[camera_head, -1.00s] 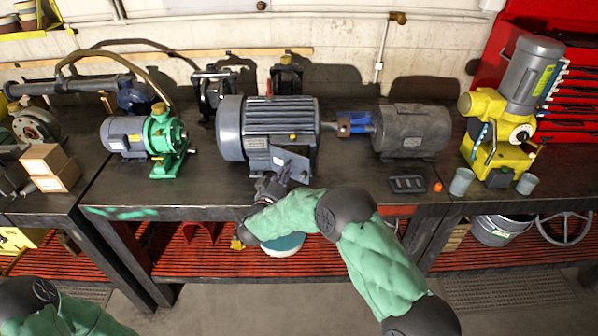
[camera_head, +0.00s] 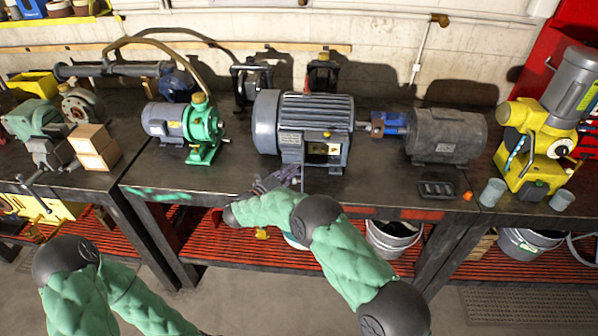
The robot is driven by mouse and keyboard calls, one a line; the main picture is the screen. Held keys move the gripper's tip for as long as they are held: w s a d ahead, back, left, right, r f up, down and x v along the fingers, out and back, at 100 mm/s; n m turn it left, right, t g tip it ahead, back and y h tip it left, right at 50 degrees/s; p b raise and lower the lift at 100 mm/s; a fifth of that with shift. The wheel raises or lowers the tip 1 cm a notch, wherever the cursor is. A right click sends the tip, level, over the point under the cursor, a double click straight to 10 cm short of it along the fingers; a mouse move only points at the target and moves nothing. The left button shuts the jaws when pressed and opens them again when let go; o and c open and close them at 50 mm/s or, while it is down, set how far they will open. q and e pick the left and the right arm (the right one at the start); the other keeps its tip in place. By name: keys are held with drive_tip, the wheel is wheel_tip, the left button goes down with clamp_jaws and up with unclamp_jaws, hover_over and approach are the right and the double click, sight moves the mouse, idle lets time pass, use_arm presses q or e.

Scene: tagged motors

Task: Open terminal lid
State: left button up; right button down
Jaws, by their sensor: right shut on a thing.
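The large grey motor (camera_head: 266,115) stands at the middle of the workbench. The terminal box (camera_head: 313,149) on its front is open, and its inside shows pale, copper-coloured parts (camera_head: 334,149). My right gripper (camera_head: 290,176) is in front of the motor, just below and left of the box. It is shut on the terminal lid (camera_head: 303,177), which shows as a thin dark plate seen nearly edge-on. The exact grip is small and hard to make out. My left arm shows at the lower left, but its gripper is out of frame.
A green pump (camera_head: 205,130) stands left of the motor, and a dark grey motor (camera_head: 445,136) is coupled at its right. A small black tray (camera_head: 437,190) and grey cups (camera_head: 492,192) are on the bench. The bench front between pump and motor is clear.

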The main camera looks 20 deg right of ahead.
drive_tip(key=shift+w+a+r, duration=0.45)
drive_tip(key=shift+w+a, duration=0.2)
drive_tip(key=shift+w, duration=0.2)
drive_tip(key=c, duration=1.2)
unclamp_jaws()
drive_tip(key=shift+w+d, duration=0.1)
drive_tip(key=shift+f, duration=0.1)
drive_tip(key=v, duration=1.2)
drive_tip(key=shift+f, duration=0.15)
